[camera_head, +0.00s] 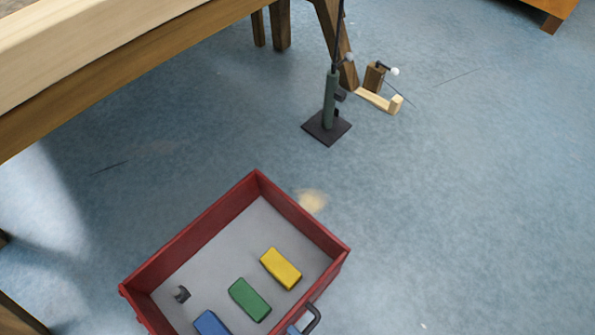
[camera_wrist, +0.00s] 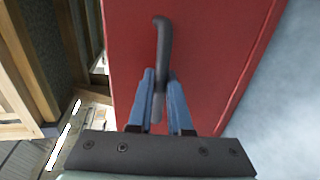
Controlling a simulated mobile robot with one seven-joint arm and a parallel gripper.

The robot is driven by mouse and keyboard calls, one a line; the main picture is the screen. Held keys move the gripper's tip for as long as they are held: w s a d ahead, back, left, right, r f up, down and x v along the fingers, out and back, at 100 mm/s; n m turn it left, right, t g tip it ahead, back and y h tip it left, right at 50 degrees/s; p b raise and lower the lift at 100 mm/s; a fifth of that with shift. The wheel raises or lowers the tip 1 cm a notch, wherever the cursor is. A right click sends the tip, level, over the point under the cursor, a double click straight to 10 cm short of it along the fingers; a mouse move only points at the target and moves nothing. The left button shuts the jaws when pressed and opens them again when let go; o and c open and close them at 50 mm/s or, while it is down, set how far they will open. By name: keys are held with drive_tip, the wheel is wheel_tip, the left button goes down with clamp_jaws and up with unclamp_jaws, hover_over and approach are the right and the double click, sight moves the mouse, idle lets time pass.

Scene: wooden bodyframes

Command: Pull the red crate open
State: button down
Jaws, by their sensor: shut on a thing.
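The red crate (camera_head: 200,232) is an open-topped box with a grey floor at the bottom of the head view. Its red front (camera_wrist: 215,50) fills much of the wrist view. A dark bent handle (camera_head: 315,317) sticks out from the crate's front and also shows in the wrist view (camera_wrist: 162,40). My gripper (camera_wrist: 160,78) has its blue fingers on either side of the handle's lower part and is shut on it. In the head view only a bit of a blue finger (camera_head: 293,330) shows at the bottom edge, beside the handle.
Inside the crate lie a yellow block (camera_head: 281,268), a green block (camera_head: 250,299), a blue block (camera_head: 211,323) and a small dark piece (camera_head: 181,293). A wooden bench (camera_head: 130,55) spans the upper left. A stand with a dark base (camera_head: 326,128) is behind. Blue floor at right is clear.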

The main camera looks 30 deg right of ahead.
drive_tip(key=c, duration=1.1)
unclamp_jaws()
drive_tip(key=shift+c, duration=0.2)
drive_tip(key=p+v, duration=0.3)
drive_tip(key=v, duration=1)
